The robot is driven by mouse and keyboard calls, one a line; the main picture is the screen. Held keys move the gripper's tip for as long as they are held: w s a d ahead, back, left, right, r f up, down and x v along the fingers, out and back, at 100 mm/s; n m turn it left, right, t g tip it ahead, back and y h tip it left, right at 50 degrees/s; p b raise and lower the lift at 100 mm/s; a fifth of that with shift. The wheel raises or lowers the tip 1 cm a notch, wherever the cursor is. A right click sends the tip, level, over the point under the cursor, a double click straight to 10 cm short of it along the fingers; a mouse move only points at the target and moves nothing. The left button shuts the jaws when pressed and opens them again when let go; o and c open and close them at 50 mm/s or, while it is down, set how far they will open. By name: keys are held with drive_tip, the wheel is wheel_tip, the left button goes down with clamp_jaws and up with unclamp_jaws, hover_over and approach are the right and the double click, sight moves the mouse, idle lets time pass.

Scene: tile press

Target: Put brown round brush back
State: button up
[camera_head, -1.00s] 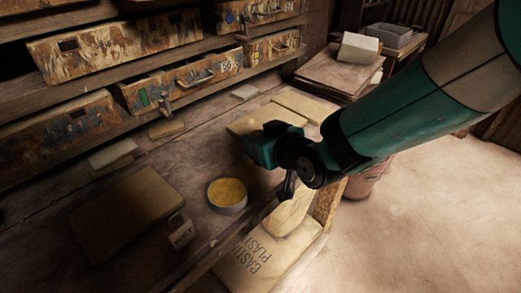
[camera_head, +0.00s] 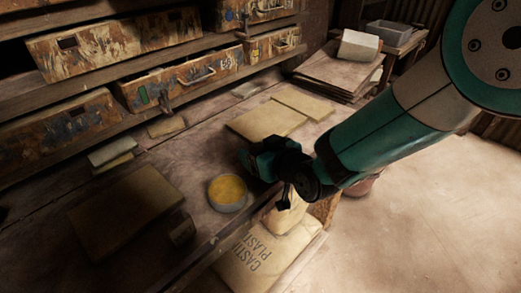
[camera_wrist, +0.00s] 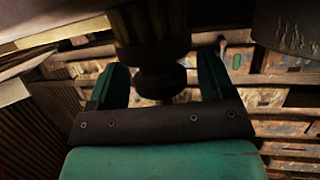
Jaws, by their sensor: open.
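A dark, round object with a ridged upper part (camera_wrist: 152,25) and a rounded knob (camera_wrist: 160,80) shows in the wrist view; it looks like the brown round brush. My gripper (camera_wrist: 161,75) has its two teal fingers apart, one on each side of the knob, with gaps visible. I cannot tell whether they touch it. In the head view my gripper (camera_head: 258,158) is low over the bench, just right of and behind a round tin. The brush cannot be made out there, hidden by the gripper.
The round tin (camera_head: 228,192) with yellow contents stands close to my gripper. Pale flat tiles (camera_head: 266,121) lie behind it. A plaster bag (camera_head: 262,262) lies in front. Worn drawers (camera_head: 182,79) line the back left. Stacked boards (camera_head: 337,75) stand at the back right.

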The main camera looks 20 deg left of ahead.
drive_tip(key=shift+r+p, duration=0.3)
drive_tip(key=b+v, duration=0.3)
drive_tip(key=v, duration=0.9)
drive_tip(key=shift+f, duration=0.2)
drive_tip(key=s+d+r+m+g+h, duration=0.1)
drive_tip(key=s+d+r+g+h, duration=0.1)
drive_tip(key=s+d, duration=0.2)
drive_tip(key=s+d+r+m+g+h, duration=0.2)
drive_tip(key=s+d, duration=0.3)
drive_tip(key=d, duration=0.6)
drive_tip(key=s+d+r+m+g+h, duration=0.1)
drive_tip(key=s+d+r+g+h, duration=0.2)
drive_tip(key=s+d, duration=0.2)
drive_tip(key=d, duration=0.3)
drive_tip(key=shift+r+g, duration=0.35)
drive_tip(key=shift+g, duration=0.05)
